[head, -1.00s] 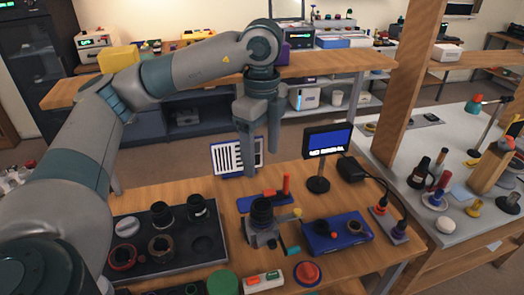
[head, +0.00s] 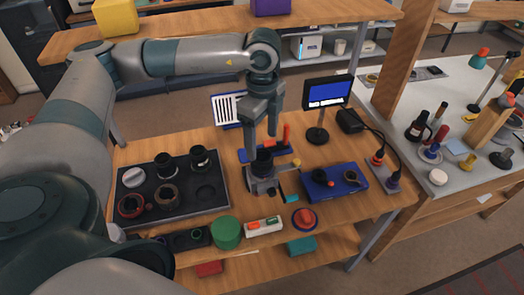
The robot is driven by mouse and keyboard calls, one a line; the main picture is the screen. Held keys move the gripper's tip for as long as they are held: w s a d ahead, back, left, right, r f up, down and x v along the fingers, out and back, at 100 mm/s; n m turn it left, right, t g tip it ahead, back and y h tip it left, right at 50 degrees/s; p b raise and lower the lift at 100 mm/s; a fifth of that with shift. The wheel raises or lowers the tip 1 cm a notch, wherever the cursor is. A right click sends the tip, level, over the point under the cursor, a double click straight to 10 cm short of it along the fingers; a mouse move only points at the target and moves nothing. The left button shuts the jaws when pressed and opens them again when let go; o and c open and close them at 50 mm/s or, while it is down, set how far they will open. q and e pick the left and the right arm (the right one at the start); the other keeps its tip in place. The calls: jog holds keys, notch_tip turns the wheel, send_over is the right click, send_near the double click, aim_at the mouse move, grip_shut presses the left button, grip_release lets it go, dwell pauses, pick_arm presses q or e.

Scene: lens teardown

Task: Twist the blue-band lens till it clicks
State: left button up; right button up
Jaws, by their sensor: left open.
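A dark lens (head: 263,158) stands upright on a small grey camera body (head: 264,186) on the wooden bench. I cannot make out a blue band on it at this size. A black tray (head: 219,208) to the left holds several lenses and rings, including a black lens (head: 165,164) and another (head: 200,158). My right gripper is not in view.
A small screen (head: 328,91) on a stand is behind right of the camera body. A blue box (head: 334,184) with small parts lies to the right.

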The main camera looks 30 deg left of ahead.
aim_at(262, 155)
pick_arm(q)
jog(key=shift+f+p, duration=0.85)
jog(key=shift+f, duration=2.6)
jog(key=shift+c, duration=0.7)
jog(key=c, duration=1.2)
jog(key=shift+m+b, duration=0.65)
jog(key=shift+m, duration=0.65)
jog(key=shift+b, duration=0.3)
jog(key=shift+m+b, duration=0.5)
jog(key=shift+m, duration=0.8)
